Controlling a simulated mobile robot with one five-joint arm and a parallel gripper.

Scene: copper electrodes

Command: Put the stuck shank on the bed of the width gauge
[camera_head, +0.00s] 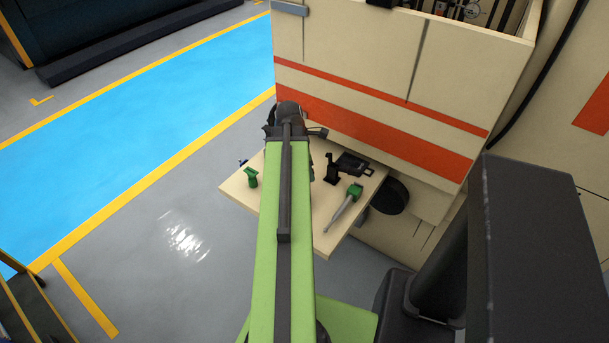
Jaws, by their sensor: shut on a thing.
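My gripper (289,112) is at the far end of my green arm, above the back edge of a small pale table, close to the cream cabinet. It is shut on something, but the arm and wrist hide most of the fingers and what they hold. I cannot make out the stuck shank for certain. A black device with an upright part and a flat plate (353,164) stands on the table, right of the gripper. It may be the width gauge; its bed is too small to tell.
The pale table (331,239) also bears a green-handled tool with a grey rod (345,205) at the right and a small green object (251,178) at the left. The cream cabinet (360,75) with orange stripes rises behind. Open floor lies to the left.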

